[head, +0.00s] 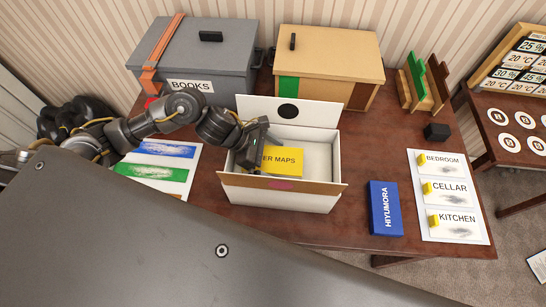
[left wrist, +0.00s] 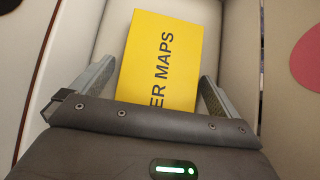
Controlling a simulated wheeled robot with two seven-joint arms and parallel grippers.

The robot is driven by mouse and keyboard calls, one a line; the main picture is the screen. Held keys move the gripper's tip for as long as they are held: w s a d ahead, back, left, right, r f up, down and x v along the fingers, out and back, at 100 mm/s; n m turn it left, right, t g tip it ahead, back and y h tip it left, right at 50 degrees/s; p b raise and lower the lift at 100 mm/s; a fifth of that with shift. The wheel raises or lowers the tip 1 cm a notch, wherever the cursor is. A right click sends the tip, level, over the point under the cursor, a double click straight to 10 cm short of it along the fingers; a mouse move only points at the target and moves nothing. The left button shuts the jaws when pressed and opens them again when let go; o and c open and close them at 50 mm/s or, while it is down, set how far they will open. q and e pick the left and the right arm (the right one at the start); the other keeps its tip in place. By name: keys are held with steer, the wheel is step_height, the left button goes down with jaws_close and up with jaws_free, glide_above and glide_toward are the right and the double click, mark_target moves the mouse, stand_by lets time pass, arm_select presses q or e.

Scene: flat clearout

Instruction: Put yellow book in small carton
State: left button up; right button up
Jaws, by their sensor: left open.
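The yellow book (head: 283,161), with "ER MAPS" showing on its cover, is inside the small white carton (head: 277,198), whose flaps stand open. In the left wrist view the yellow book (left wrist: 160,60) lies between and beyond my two spread fingers. My left gripper (head: 252,163) reaches into the left side of the carton and is open. It hides part of the book's left end in the head view. I cannot tell whether the fingers touch the book. My right gripper is not in view.
A blue book marked HIYUMORA (head: 384,209) lies right of the carton, near a white label sheet (head: 455,228). A grey BOOKS box (head: 196,60) and a tan box (head: 330,58) stand behind. Bare table (head: 370,150) shows right of the carton.

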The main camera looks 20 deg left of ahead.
arm_select(q)
steer(key=shift+a+r, duration=0.3)
steer(key=b+v, duration=0.2)
steer(key=v, duration=0.8)
steer(key=shift+s+a+r, duration=0.1)
steer(key=shift+a+r, duration=0.05)
steer(key=shift+r, duration=0.05)
steer(key=shift+s+a+r, duration=0.1)
steer(key=shift+a+r, duration=0.15)
steer(key=shift+r, duration=0.1)
